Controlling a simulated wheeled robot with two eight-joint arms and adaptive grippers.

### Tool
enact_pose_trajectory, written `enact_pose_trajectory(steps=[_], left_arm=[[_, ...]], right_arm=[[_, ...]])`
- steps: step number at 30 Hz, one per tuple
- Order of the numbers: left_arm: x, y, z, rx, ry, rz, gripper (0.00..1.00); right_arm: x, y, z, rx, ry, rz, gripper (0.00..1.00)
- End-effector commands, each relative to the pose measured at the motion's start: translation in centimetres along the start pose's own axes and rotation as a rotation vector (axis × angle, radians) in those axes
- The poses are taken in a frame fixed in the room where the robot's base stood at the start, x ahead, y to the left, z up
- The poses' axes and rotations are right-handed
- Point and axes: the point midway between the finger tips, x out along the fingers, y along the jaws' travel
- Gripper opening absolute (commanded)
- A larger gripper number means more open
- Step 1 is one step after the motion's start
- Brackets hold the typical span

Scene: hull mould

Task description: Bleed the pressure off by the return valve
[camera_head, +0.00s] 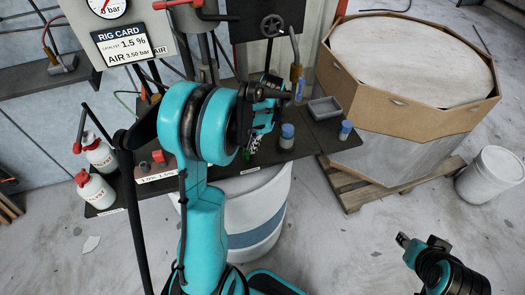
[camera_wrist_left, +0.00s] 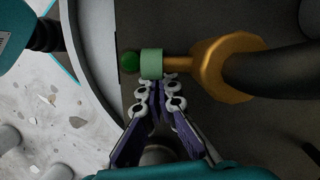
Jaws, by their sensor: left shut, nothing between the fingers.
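In the left wrist view a brass fitting (camera_wrist_left: 225,66) carries a thin stem with a pale green collar (camera_wrist_left: 151,63) and a dark green round end (camera_wrist_left: 130,62). A black hose joins it at the right. I cannot tell for certain whether this is the return valve. My left gripper (camera_wrist_left: 159,88) is shut and empty, its fingertips just below the collar in the picture; contact is unclear. In the head view the left gripper (camera_head: 254,143) is over the bench, partly hidden by my arm. My right gripper (camera_head: 404,240) is low at the right, away from the bench; its jaws are unclear.
The pressure gauge (camera_head: 101,5) is cut off at the top, above the rig card (camera_head: 122,45). White bottles (camera_head: 97,153) stand at the left. A blue-lidded cup (camera_head: 287,136) and grey tray (camera_head: 325,107) are on the bench. A large octagonal box (camera_head: 345,95) stands right.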

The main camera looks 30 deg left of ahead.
Motion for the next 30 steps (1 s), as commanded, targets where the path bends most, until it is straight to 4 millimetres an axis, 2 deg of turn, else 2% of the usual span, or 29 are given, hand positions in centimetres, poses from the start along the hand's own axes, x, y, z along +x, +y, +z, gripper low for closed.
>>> enact_pose_trajectory(steps=[1, 5, 10, 30], left_arm=[[0.32, -0.67, 0.57, -0.005, 0.000, 0.000, 0.00], [0.18, -0.42, 0.34, -0.001, 0.000, -0.001, 0.00], [0.82, -0.72, 1.27, -0.001, -0.001, -0.001, 0.00], [0.74, -0.70, 1.19, -0.001, -0.001, 0.000, 0.00]], right_arm=[[0.08, -0.01, 0.06, 0.000, 0.000, 0.000, 0.34], [0.03, -0.01, 0.03, 0.000, 0.000, 0.000, 0.34], [0.18, -0.01, 0.13, 0.000, 0.000, 0.000, 0.34], [0.15, -0.01, 0.11, 0.000, 0.000, 0.000, 0.34]])
